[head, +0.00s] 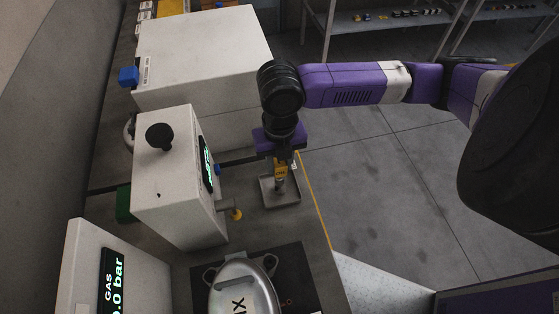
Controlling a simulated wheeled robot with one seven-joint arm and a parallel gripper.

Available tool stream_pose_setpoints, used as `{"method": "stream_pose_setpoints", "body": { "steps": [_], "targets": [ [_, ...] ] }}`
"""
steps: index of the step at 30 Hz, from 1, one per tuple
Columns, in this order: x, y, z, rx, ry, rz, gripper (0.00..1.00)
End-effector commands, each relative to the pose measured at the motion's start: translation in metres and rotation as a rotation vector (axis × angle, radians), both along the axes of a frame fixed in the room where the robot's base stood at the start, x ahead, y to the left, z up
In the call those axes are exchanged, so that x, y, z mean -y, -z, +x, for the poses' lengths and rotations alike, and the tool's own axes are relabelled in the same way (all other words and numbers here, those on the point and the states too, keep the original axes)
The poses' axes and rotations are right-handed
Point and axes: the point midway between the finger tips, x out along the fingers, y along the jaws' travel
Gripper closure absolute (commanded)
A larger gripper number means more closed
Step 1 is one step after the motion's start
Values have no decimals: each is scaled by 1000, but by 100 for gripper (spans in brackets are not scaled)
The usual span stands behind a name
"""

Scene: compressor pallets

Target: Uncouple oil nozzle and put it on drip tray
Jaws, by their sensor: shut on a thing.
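My gripper (281,160) points down and is shut on the oil nozzle (281,171), a yellow piece with a dark label and a grey lower end. The nozzle is roughly upright. The drip tray (267,204) is a small square grey tray on the bench, directly below the nozzle in the head view. I cannot tell whether the nozzle's lower end touches the tray floor or hangs just above it. My gripper's body hides the nozzle's top.
A white unit (175,190) with a black knob and green display stands left of the tray; a yellow-tipped fitting (236,214) sticks out from it. A steel lidded vessel (243,288) stands in front. A larger white box (205,60) is behind. The bench's yellow edge (315,205) is close right.

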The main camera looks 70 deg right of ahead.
Motion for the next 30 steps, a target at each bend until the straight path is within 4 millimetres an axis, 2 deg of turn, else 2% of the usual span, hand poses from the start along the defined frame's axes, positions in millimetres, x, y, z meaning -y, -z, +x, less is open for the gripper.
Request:
{"method": "stream_pose_setpoints", "body": {
  "steps": [30],
  "targets": [
    [0, 23, 0, -1, 0, 1, 100]
  ]
}}
